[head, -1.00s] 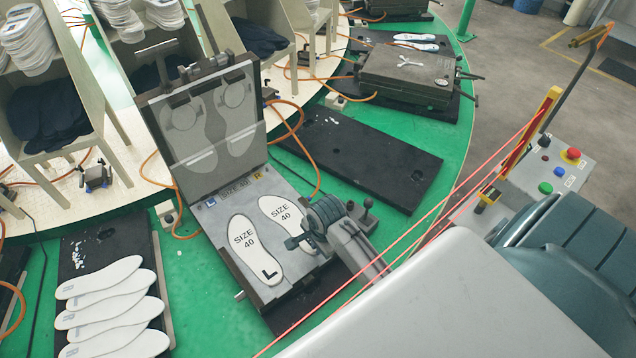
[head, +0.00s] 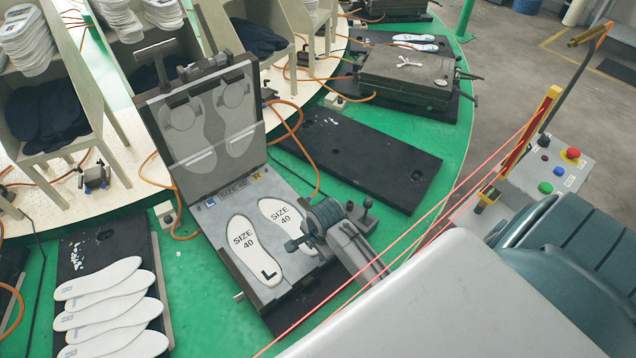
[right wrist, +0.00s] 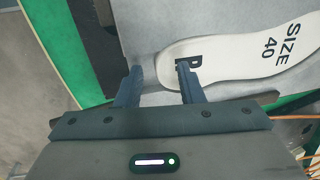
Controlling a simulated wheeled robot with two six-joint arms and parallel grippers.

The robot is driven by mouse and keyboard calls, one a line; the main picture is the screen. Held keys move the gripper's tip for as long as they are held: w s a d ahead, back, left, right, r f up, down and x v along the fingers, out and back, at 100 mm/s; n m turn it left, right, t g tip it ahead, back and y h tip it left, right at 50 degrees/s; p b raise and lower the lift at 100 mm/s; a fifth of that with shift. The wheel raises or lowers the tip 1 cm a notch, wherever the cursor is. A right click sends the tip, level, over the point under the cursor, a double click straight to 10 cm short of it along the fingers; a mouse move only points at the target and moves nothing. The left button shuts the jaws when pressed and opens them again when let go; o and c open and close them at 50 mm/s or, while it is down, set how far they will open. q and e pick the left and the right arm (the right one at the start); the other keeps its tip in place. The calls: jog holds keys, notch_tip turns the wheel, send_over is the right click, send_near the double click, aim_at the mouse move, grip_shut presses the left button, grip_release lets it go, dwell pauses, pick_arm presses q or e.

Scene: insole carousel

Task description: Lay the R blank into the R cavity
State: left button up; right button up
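The R blank (head: 281,218) is a white insole marked SIZE 40, lying flat in the right half of the open mould (head: 227,270), over the R cavity. It also shows in the right wrist view (right wrist: 225,60), where its R mark is partly covered by a finger. I cannot tell whether its edge is fully down in the cavity. The L blank (head: 257,250) lies beside it on the left. My right gripper (head: 304,241) is at the R blank's heel end. In the right wrist view the gripper (right wrist: 160,72) has its fingers apart, one over the heel and one outside its edge. My left gripper is out of view.
The mould's raised lid (head: 208,125) stands behind the blanks. Several white insoles (head: 105,312) lie on a black board at the left. An empty black board (head: 357,158) lies at the right, and a closed mould (head: 405,77) stands beyond it. Orange hoses (head: 299,125) run nearby.

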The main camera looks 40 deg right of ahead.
notch_tip(320, 180, up, 11)
jog(key=s+b, duration=0.1)
jog(key=b, duration=0.1)
jog(key=shift+s+f, duration=0.15)
jog(key=shift+s, duration=0.2)
dwell(0.5)
